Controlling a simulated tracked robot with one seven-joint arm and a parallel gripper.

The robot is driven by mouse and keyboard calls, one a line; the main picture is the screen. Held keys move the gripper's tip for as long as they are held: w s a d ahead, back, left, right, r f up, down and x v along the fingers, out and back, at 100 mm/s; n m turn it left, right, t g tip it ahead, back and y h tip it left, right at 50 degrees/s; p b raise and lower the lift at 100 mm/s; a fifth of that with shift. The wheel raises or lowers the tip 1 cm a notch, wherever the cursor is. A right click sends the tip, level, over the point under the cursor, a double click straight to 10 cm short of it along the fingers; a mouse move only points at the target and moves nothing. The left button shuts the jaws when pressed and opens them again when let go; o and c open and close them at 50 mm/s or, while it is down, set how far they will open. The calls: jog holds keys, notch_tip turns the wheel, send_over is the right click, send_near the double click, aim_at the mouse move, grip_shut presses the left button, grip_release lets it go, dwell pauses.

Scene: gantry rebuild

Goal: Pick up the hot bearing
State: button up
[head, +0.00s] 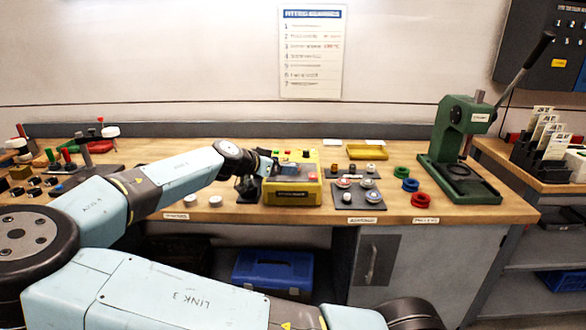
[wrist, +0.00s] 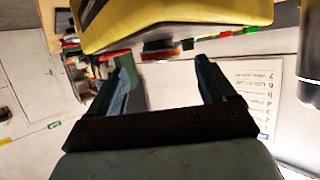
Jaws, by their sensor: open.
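The yellow bearing heater (head: 291,190) stands on the bench, with small dark, red and orange parts on its top. My gripper (head: 268,166) is at the heater's left side, small and partly lost against it. In the wrist view, which looks upside down, the yellow heater body (wrist: 180,22) fills the top. Nothing is held between the fingers.
A grey mat (head: 370,204) with several bearings lies right of the heater. Green, blue and red rings (head: 420,200) and a green arbor press (head: 458,150) stand further right. A yellow tray (head: 367,152) lies behind. Small tools crowd the bench's left end.

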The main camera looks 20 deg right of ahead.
jog(key=shift+x, duration=1.65)
jog(key=shift+w, duration=0.1)
jog(key=shift+c, duration=0.4)
jog(key=c, duration=1.1)
jog(key=shift+r, duration=0.15)
